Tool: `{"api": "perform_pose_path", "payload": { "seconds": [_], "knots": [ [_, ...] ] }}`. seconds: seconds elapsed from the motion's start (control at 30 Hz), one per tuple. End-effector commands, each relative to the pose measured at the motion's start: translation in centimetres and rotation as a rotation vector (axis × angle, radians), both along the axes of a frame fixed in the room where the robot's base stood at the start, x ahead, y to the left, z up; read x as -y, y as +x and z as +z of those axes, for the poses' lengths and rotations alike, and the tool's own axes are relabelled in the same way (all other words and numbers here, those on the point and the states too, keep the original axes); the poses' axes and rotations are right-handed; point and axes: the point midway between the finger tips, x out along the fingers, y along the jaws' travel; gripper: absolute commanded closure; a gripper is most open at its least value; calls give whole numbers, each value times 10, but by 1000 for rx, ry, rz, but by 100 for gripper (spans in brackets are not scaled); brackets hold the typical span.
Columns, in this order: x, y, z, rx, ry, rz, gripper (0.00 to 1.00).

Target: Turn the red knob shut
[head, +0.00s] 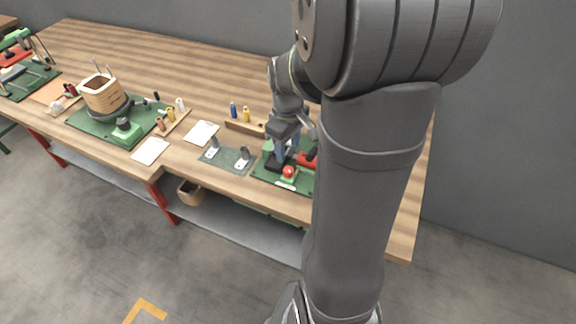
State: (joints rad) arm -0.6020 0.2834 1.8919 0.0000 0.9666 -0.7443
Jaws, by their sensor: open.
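The red knob (289,171) is a small red ball shape low on the green station at the front right of the bench, near its front edge. A white label plate lies just in front of it. My gripper (287,152) is open, pointing down over this station just behind the knob and apart from it, as far as I can tell. Its fingers are small here, and the exact gap to the knob is unclear. My own arm hides the right part of the station.
A red part (307,160) stands right of my gripper. A grey-green plate (229,158) with two upright posts lies to the left. A wooden rack (243,127) with blue and yellow pieces stands behind. Papers lie between.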

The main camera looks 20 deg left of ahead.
Motion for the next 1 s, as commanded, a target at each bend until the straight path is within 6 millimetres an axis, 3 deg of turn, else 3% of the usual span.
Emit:
{"api": "perform_pose_path", "payload": {
  "seconds": [0.2,0.4,0.87,1.0],
  "knots": [
    [1,-1,-47,-5,-2,0,52],
    [0,0,-73,-2,-1,0,52],
    [0,0,-84,0,0,0,52],
    [0,0,-84,0,0,0,78]
  ]
}}
